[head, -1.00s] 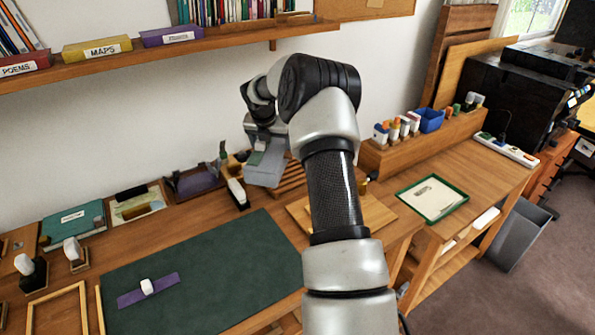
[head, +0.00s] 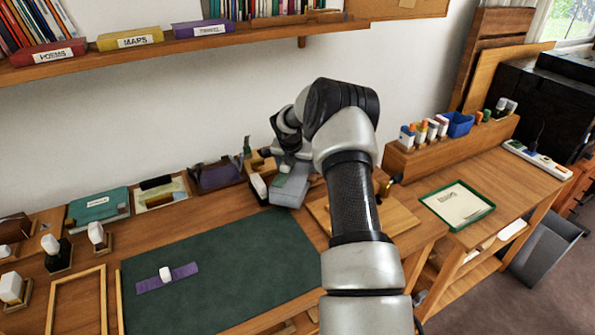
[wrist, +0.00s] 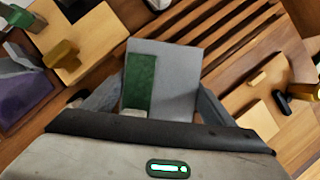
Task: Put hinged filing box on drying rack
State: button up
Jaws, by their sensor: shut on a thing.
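My gripper (wrist: 150,110) is shut on a grey box with a green panel, which I take to be the hinged filing box (wrist: 175,75). The box stands out ahead of the fingers in the wrist view. In the head view the box (head: 287,192) hangs below my gripper (head: 292,168), near the back right of the green mat. The slatted wooden drying rack (wrist: 222,66) lies beside and beyond the box in the wrist view. In the head view my arm and the box hide most of the rack. I cannot tell whether the box touches it.
A white-topped block (head: 258,186) stands just left of the box. A purple holder (head: 220,175) is further left. The green mat (head: 225,255) is mostly clear, with a purple strip (head: 180,277) on it. A wooden board (head: 395,218) lies right of my arm.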

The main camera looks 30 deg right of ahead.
aim_at(293, 174)
jog(key=o, duration=1.3)
jog(key=shift+f, duration=0.1)
jog(key=p+v, duration=0.1)
jog(key=v, duration=1.1)
